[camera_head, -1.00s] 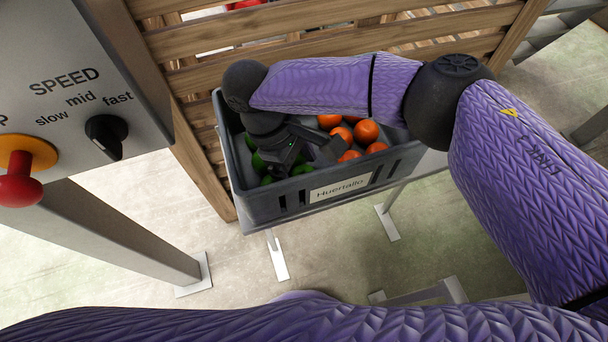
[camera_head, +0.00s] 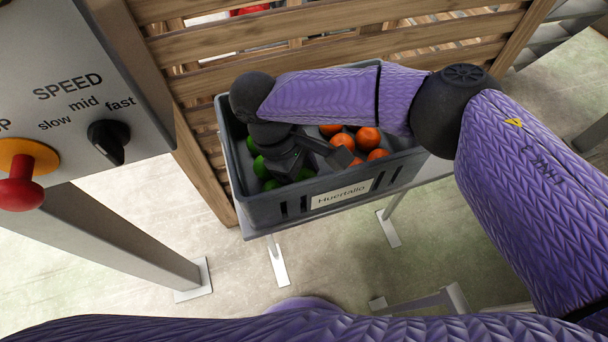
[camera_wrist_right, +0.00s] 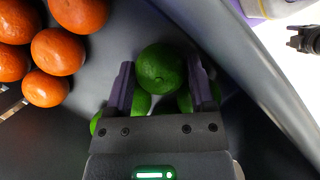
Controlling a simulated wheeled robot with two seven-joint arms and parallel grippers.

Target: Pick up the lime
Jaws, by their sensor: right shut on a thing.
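In the right wrist view a green lime (camera_wrist_right: 160,69) sits between the two fingers of my right gripper (camera_wrist_right: 160,85), which is shut on it. Other limes (camera_wrist_right: 140,102) show partly below and beside the fingers. In the head view my right gripper (camera_head: 315,160) reaches down into a grey crate (camera_head: 275,210) labelled "Huertallo". Several limes (camera_head: 262,168) lie in the crate's left part, and the held lime is hidden there by my gripper and wrist. My left gripper is not in view.
Several oranges (camera_head: 368,138) lie in the crate's right part. The crate's walls stand close around my right gripper. A wooden slatted panel (camera_head: 330,45) stands behind it. At the left is a control box (camera_head: 85,70) with a speed knob and a red button (camera_head: 22,182).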

